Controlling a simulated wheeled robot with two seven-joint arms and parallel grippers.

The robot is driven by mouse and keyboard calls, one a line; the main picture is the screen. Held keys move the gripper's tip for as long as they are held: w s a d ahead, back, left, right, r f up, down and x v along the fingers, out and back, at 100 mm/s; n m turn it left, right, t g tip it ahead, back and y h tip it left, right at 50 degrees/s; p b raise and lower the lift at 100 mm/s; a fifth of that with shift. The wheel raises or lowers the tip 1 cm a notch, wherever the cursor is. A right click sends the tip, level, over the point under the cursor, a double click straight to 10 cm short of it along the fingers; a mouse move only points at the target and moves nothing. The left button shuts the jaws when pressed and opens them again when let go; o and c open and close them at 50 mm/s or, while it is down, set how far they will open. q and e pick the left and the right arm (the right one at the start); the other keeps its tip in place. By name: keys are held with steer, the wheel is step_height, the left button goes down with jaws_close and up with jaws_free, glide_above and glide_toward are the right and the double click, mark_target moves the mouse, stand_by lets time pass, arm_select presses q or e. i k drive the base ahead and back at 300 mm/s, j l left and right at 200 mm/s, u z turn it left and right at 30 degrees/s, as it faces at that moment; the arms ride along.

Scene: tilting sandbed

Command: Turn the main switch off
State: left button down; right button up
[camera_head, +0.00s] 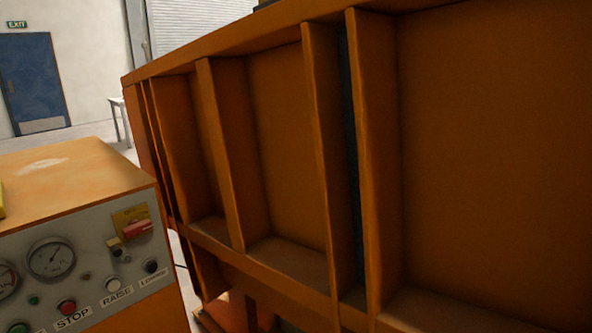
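A red switch handle (137,229) on a yellow plate (122,215) sits at the upper right of a grey control panel (100,262). It looks like the main switch. The handle lies roughly level, tilted a little up to the right; any marking on the plate is too small to read. The panel is on the front of an orange cabinet (75,178) at the lower left. Neither of my grippers is in view.
The panel also carries round gauges (50,259), a red STOP button (67,307), a white RAISE button (113,285) and a black LOWER button (151,266). A large ribbed orange sandbed wall (490,150) fills the right. A blue door (35,85) stands far left.

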mark_target(135, 227)
steer(key=j+u, duration=0.1)
steer(key=u, duration=1.1)
